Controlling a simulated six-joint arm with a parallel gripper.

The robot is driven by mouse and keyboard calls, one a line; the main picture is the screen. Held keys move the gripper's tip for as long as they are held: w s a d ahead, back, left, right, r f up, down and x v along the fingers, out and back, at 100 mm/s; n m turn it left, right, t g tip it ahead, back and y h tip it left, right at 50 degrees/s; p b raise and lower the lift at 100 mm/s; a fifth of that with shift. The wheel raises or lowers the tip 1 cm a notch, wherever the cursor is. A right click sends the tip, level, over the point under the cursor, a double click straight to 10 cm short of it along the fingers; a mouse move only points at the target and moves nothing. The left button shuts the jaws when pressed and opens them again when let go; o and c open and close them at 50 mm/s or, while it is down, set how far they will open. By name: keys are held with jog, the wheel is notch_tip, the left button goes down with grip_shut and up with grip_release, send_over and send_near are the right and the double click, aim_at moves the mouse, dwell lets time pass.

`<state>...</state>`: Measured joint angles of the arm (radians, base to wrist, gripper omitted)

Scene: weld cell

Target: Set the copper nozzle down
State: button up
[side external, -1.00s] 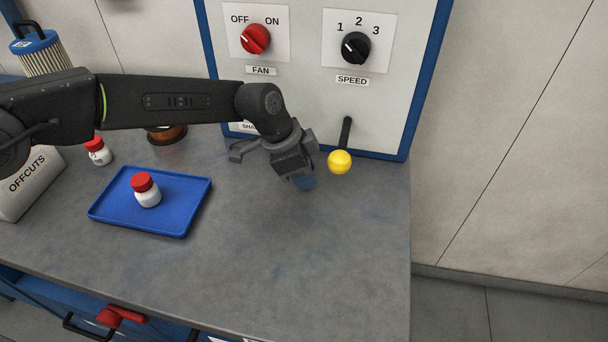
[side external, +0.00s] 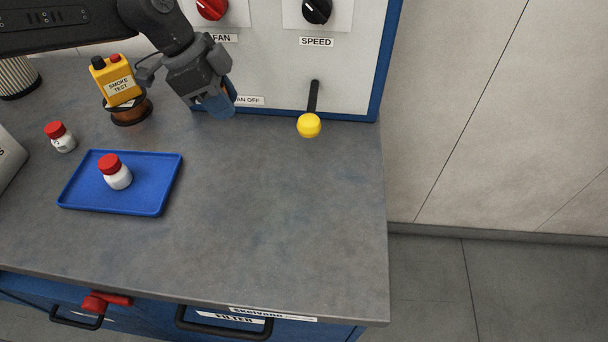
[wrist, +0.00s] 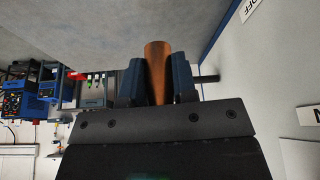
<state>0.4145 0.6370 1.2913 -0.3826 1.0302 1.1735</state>
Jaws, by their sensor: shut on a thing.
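My gripper (side external: 222,104) is near the control panel, above the back of the bench in the side view. In the wrist view, the copper nozzle (wrist: 158,70) stands between the two blue-grey fingers of my gripper (wrist: 156,82), which are shut on it. Its far end points away from the wrist, toward the grey surface.
A blue tray (side external: 150,198) holds a white jar with a red lid (side external: 116,172). Another jar (side external: 60,137), a copper-coloured spool (side external: 128,113) and a yellow smoke test box (side external: 117,84) are at left. A yellow-knobbed lever (side external: 309,125) juts from the panel (side external: 355,60). The bench's middle and right (side external: 270,220) are clear.

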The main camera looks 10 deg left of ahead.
jog(key=s+d+m+g, duration=0.2)
jog(key=s+d+m, duration=0.3)
jog(key=s+d, duration=0.45)
send_over(341, 244)
jog(key=a, duration=0.2)
jog(key=f, duration=0.6)
jog(key=shift+w+d+f, duration=0.25)
jog(key=shift+w+f, duration=0.05)
jog(key=shift+s+d+f, duration=0.1)
jog(key=shift+d+f, duration=0.1)
jog(key=shift+f, duration=1.9)
jog(key=shift+f, duration=0.2)
jog(key=o, duration=0.9)
